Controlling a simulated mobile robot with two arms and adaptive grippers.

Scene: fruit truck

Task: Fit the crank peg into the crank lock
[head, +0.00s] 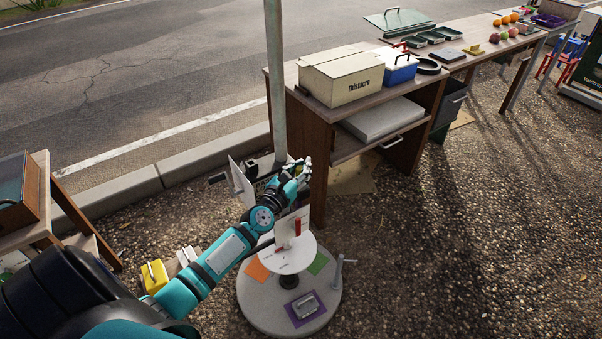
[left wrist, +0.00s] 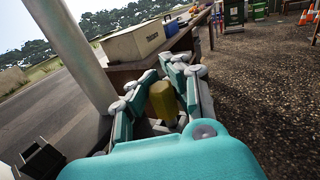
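My left arm reaches to the stand by the metal pole. My left gripper (head: 298,172) is beside the pole, above the white round table. In the left wrist view its fingers (left wrist: 165,92) are around a yellow cylinder (left wrist: 162,102), which appears held between them. The cylinder may be the crank peg; its far end is hidden. A grey crank-shaped part (head: 340,272) stands at the right edge of the round grey base. I cannot tell for sure which part is the crank lock. A white panel with dark parts (head: 240,183) stands left of the gripper, partly hidden. My right gripper is out of view.
The pole (head: 276,80) is close to my gripper. A wooden desk (head: 318,160) stands right behind it. Gravel at right is clear.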

